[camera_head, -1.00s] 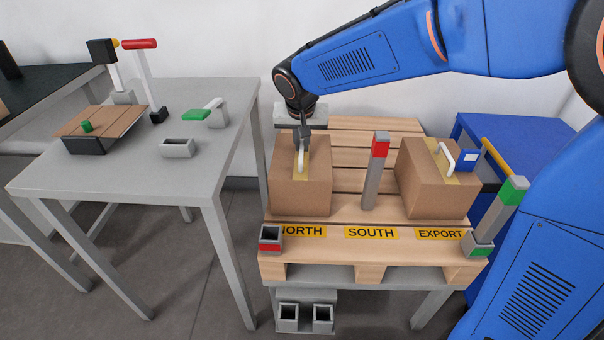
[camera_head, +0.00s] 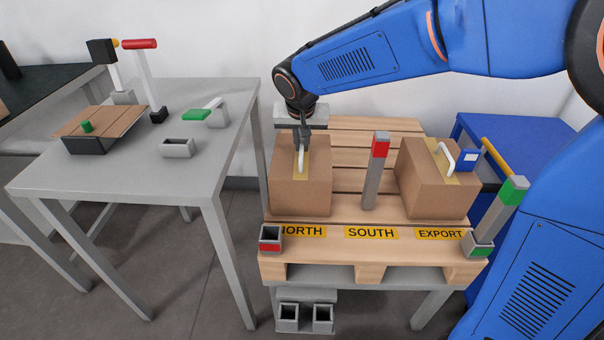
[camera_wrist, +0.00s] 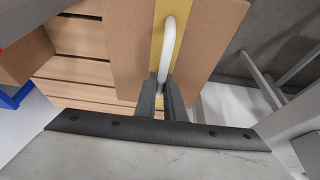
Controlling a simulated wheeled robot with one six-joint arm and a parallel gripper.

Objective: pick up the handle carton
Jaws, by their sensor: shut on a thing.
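A brown handle carton (camera_head: 301,192) with a yellow strip and a white handle on top stands on the wooden pallet (camera_head: 350,213) behind the NORTH label. My gripper (camera_head: 302,146) is above it, with its fingers shut on the white handle. In the wrist view the fingers (camera_wrist: 160,98) close around the near end of the white handle (camera_wrist: 167,45). The carton top (camera_wrist: 130,45) fills the middle of that view. The carton appears upright on the pallet; I see no gap beneath it. A second brown carton with a white handle (camera_head: 432,182) stands behind the EXPORT label.
A grey post with a red top (camera_head: 376,172) stands between the two cartons. A post with a green top (camera_head: 498,215) stands at the pallet's right corner, and a red-banded socket (camera_head: 270,239) at its left. A grey table (camera_head: 140,178) with several fixtures stands left.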

